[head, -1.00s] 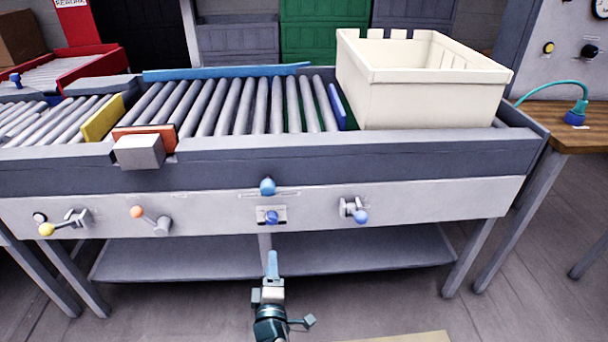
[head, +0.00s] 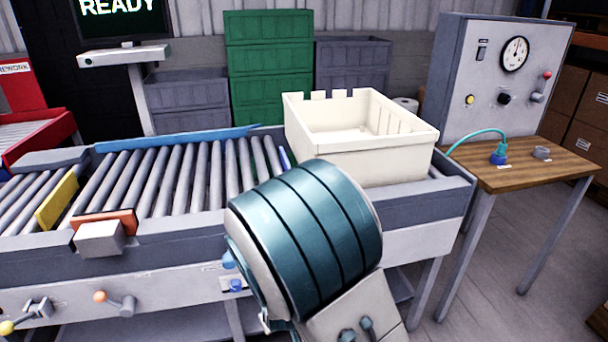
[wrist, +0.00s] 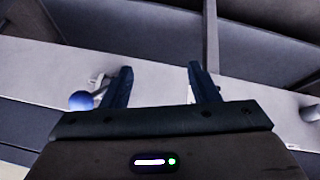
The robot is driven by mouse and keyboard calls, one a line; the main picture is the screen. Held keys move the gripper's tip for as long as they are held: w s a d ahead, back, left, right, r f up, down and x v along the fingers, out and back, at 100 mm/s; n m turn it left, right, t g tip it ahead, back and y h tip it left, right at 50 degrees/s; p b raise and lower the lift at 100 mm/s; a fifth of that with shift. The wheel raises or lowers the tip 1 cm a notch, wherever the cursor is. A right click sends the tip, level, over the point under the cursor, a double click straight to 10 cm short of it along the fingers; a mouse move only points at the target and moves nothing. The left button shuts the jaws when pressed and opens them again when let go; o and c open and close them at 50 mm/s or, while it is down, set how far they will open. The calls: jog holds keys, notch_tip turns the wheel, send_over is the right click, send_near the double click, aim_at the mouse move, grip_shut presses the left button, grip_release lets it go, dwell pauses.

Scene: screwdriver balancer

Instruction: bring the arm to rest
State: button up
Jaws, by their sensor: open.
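My gripper (wrist: 161,84) shows in the wrist view with its two dark fingers spread apart and nothing between them. Behind the fingers is the pale front panel (wrist: 155,72) of the conveyor. A blue ball knob on a lever (wrist: 81,100) is just left of the left finger; I cannot tell how far apart they are in depth. In the head view my teal arm link (head: 305,240) stands large in front of the conveyor, and my gripper does not show there.
A cream bin (head: 365,160) sits on the right of the roller conveyor (head: 165,180). An orange-backed grey block (head: 100,238) is at its front edge. Right are a wooden table (head: 530,172) and a gauge cabinet (head: 500,80). Floor at lower right (head: 475,310) is clear.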

jog(key=s+d+r+m+g+y+p, duration=0.1)
jog(key=s+d+r+m+p, duration=0.3)
jog(key=r, duration=0.6)
jog(key=s+d+r+n+g+y+p, duration=0.1)
jog(key=d+r+p, duration=0.3)
jog(key=r, duration=0.7)
jog(key=s+d+r+m+g+h+p, duration=0.1)
jog(key=s+d+r+m+h+p, duration=0.1)
jog(key=s+d+r, duration=0.7)
notch_tip(320, 180, up, 3)
jog(key=shift+s+d+r+m+h+p, duration=0.1)
jog(key=shift+s+d+m+h+p, duration=0.2)
jog(key=shift+d+p, duration=0.65)
jog(key=shift+w+d, duration=0.1)
jog(key=shift+w, duration=0.05)
